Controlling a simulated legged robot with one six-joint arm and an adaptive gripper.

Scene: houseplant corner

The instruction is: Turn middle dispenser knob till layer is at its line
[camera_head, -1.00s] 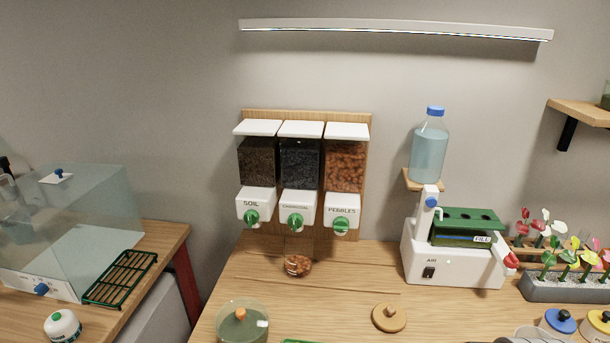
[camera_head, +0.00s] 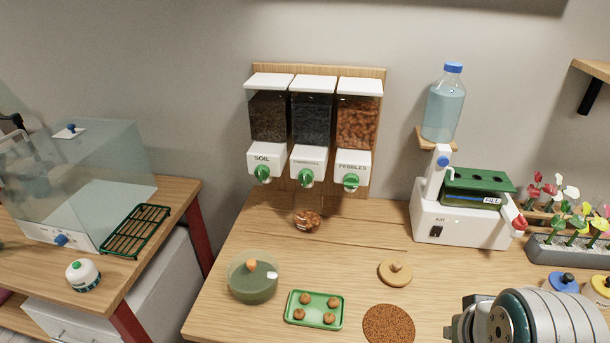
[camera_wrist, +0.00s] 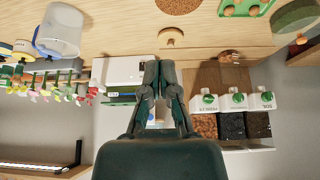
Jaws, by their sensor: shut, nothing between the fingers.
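The middle dispenser (camera_head: 313,120) holds black material; its label is too small to read surely. Its green knob (camera_head: 306,178) shows below it, and also in the upside-down wrist view (camera_wrist: 238,98). A small round glass vessel (camera_head: 307,220) with brown pebbles stands on the table below the dispensers. I cannot make out a line on it. My gripper (camera_wrist: 152,68) is shut and empty in the wrist view, apart from the knobs, with the white AIR machine behind it. In the head view only part of my arm shows at the lower right; the fingers are out of frame.
The SOIL (camera_head: 269,117) and PEBBLES (camera_head: 357,123) dispensers flank the middle one closely. A glass bowl (camera_head: 253,284), green tray (camera_head: 314,311), wooden lid (camera_head: 396,274) and brown round mat (camera_head: 388,325) occupy the front. The white AIR machine (camera_head: 458,226) stands right.

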